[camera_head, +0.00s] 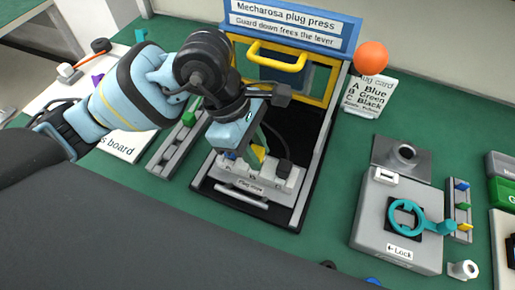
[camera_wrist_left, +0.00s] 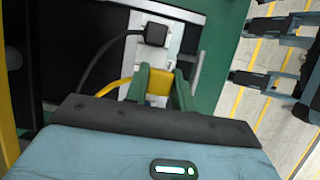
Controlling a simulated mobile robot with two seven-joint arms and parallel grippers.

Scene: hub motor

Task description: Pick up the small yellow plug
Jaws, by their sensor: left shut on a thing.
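My left gripper (camera_head: 256,152) has its green fingers pointing down over the plug press, just above the grey plug nest (camera_head: 240,178). It is shut on a small yellow plug (camera_head: 260,153), which shows between the fingertips. The left wrist view shows the same yellow plug (camera_wrist_left: 158,82) between the two green fingers; the fingers hide part of it. I cannot tell whether the plug touches the nest or is clear of it. My right gripper is in neither view.
The press's blue and yellow guard (camera_head: 277,62) stands just behind my left gripper. A black plug (camera_wrist_left: 155,33) with a cable sits on the nest. A grey lock box (camera_head: 397,225) and a rack with small coloured pieces (camera_head: 459,211) stand at the right. Green table is bare between.

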